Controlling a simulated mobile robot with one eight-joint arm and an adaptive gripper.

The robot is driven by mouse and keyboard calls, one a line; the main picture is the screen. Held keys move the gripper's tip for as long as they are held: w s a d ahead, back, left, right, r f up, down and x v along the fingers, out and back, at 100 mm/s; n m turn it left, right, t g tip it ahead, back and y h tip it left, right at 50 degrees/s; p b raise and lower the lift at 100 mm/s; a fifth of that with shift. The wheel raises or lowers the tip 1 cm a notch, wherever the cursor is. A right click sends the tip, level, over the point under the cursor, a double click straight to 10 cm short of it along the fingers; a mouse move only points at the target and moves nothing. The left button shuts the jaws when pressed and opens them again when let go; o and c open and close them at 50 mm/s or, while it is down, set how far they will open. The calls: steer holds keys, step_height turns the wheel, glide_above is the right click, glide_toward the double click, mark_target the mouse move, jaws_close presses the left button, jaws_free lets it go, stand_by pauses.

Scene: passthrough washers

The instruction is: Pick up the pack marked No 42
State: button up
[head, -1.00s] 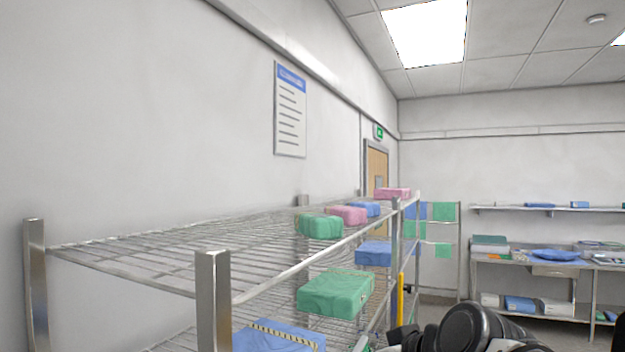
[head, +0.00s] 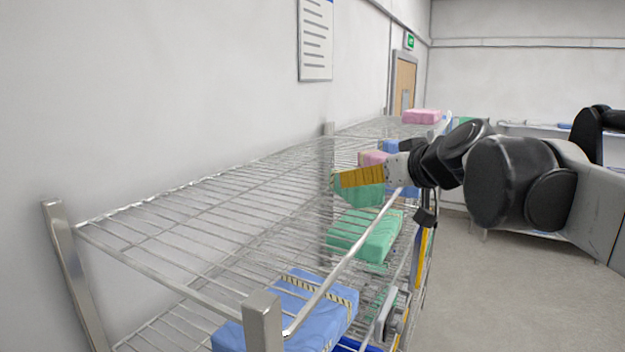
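Several wrapped packs lie on the wire rack, and no number can be read on any, so I cannot tell which is No 42. A green pack (head: 366,198) and a pink pack (head: 373,157) lie on the rack near my gripper. Another green pack (head: 365,236) and a blue pack with striped tape (head: 325,318) are on a lower level. A far pink pack (head: 421,116) sits at the rack's far end. My gripper (head: 340,181) reaches in from the right, its yellow part in front of the upper green pack. Its finger gap is not visible.
The wire rack's near posts (head: 262,322) and front rail stand between me and the lower packs. A wall notice (head: 315,40) hangs above. The floor (head: 480,290) to the right is clear. A bench along the far wall is mostly hidden by my arm.

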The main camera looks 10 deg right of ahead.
steer(key=x, duration=0.1)
steer(key=p+x, duration=0.1)
steer(key=x, duration=0.3)
steer(key=shift+w+a+r, duration=0.15)
steer(key=shift+a+r, duration=0.2)
steer(key=shift+r, duration=0.05)
steer(key=shift+p+x, duration=0.3)
steer(key=shift+x, duration=0.8)
steer(key=shift+s+d, duration=0.1)
steer(key=shift+s, duration=0.2)
steer(key=c, duration=0.7)
steer(key=shift+f, duration=0.1)
steer(key=c, duration=0.8)
steer(key=shift+w, duration=0.1)
